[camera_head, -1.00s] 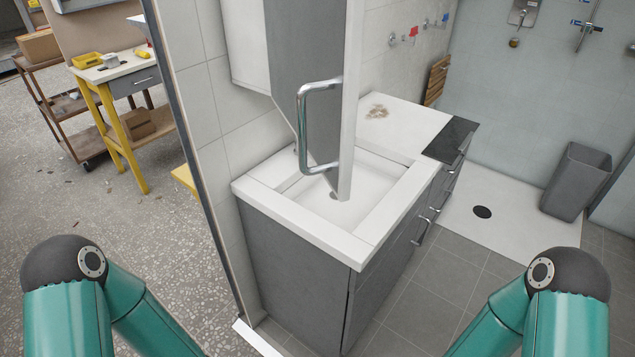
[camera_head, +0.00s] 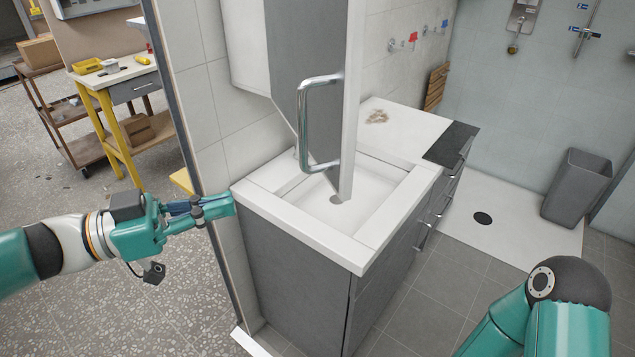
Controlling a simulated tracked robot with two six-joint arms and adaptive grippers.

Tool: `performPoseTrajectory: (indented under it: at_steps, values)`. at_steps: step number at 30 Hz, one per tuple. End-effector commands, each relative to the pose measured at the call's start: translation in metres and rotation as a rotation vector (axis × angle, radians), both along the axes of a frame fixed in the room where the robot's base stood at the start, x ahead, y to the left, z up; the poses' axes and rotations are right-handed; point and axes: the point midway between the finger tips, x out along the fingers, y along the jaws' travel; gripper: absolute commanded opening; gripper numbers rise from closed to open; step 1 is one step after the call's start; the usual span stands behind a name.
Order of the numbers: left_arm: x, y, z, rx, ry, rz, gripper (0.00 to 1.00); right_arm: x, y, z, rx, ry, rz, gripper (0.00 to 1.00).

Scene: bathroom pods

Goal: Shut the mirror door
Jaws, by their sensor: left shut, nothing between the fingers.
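The mirror door (camera_head: 308,60) stands open, swung out from the white wall cabinet (camera_head: 247,50) over the sink. Its grey face shows, with a chrome bar handle (camera_head: 305,125) on it and a white edge to the right. My left gripper (camera_head: 228,206) is shut and empty. In the picture it is at the left corner of the sink counter, left of and below the handle; I cannot tell whether it touches the counter. My right arm shows at the lower right, but its gripper is out of view.
The sink counter (camera_head: 310,230) stands on a grey vanity below the door. A wall edge (camera_head: 190,130) runs left of it. A grey bin (camera_head: 577,188) stands in the shower area. A yellow-legged table (camera_head: 103,125) and a cart are at the left. The tiled floor in front is clear.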

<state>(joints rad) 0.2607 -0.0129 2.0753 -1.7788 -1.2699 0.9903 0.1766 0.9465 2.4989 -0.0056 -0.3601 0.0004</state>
Motion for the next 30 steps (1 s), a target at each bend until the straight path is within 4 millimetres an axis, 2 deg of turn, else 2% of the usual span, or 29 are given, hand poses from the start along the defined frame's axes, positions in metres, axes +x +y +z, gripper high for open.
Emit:
performPoseTrajectory:
  at_steps: [18, 24, 30]
  values:
    - [0.044, -0.102, 0.000, -0.001, 0.003, -0.002, 0.00, 0.000, 0.000, 0.010, 0.000, 0.000, 0.000, 0.00]
    - [0.052, -0.117, -0.001, -0.001, 0.003, 0.002, 0.00, 0.000, 0.000, 0.012, 0.000, 0.000, 0.000, 0.00]
    - [0.054, -0.120, -0.001, -0.001, 0.003, 0.004, 0.00, 0.000, 0.000, 0.012, 0.000, 0.000, 0.000, 0.00]
